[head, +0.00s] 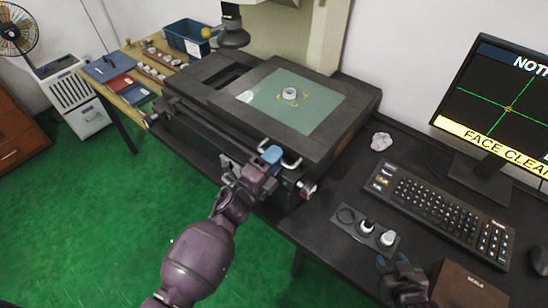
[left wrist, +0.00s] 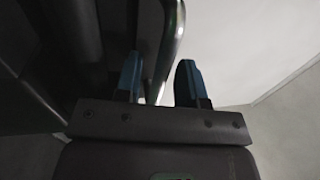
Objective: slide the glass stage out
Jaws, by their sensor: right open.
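The glass stage (head: 325,112) is a greenish plate set in a dark frame on the machine bed, with a small pale ring (head: 289,94) on it. A bent metal handle (head: 291,156) sticks out at its front edge. My left gripper (head: 271,155) is at this handle. In the left wrist view, its blue fingers (left wrist: 160,82) stand apart, with the metal bar (left wrist: 172,45) running between them and a gap to the right finger. Contact with the left finger is unclear. My right gripper (head: 402,276) is open, low at the right, over the desk.
A small tray (head: 350,229) with round parts, a keyboard (head: 440,210), a monitor (head: 505,105) and a brown box (head: 468,287) are on the right desk. A dark column head (head: 233,35) hangs above the bed. Green floor is open at the left front.

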